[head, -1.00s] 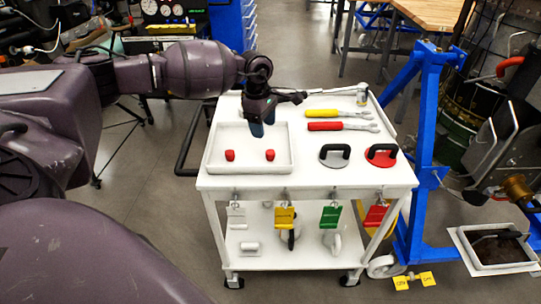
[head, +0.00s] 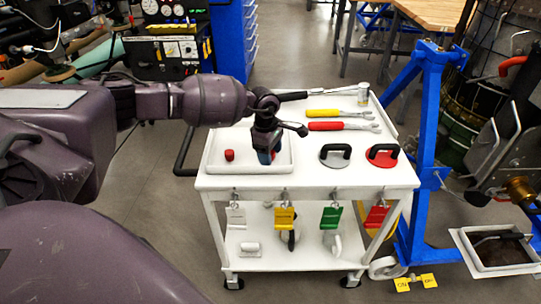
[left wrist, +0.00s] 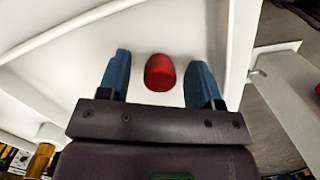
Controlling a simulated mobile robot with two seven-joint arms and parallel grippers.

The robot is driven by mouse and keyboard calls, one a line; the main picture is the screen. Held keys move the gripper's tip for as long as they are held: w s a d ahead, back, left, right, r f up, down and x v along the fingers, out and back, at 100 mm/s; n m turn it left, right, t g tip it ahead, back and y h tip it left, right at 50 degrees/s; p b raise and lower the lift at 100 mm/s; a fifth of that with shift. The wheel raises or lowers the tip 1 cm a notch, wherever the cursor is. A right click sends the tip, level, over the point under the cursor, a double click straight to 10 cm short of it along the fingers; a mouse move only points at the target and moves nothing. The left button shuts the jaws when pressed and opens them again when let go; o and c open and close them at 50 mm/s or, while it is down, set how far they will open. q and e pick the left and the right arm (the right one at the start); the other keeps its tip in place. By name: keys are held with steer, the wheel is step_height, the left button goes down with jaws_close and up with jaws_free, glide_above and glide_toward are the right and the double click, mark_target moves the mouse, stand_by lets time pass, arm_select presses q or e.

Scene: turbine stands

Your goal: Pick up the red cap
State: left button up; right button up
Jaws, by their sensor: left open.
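One red cap (head: 229,155) stands in the tray's left part in the head view. The fingers are open, with gaps on both sides of the cap. My right gripper is not in view.
On the white cart (head: 300,178), a yellow-handled wrench (head: 335,114) and a red-handled wrench (head: 340,126) lie at the back. A black-handled grey disc (head: 335,155) and a red disc (head: 381,155) sit to the right. Coloured tags hang at the front. A blue stand (head: 430,140) is right.

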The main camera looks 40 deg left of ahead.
arm_select(q)
steer(key=shift+r, duration=0.1)
jaws_close()
steer(key=shift+r, duration=0.1)
step_height(320, 180, up, 20)
steer(key=p, duration=0.1)
steer(key=shift+p, duration=0.3)
stand_by(0.3)
steer(key=c, duration=0.7)
jaws_free()
jaws_close()
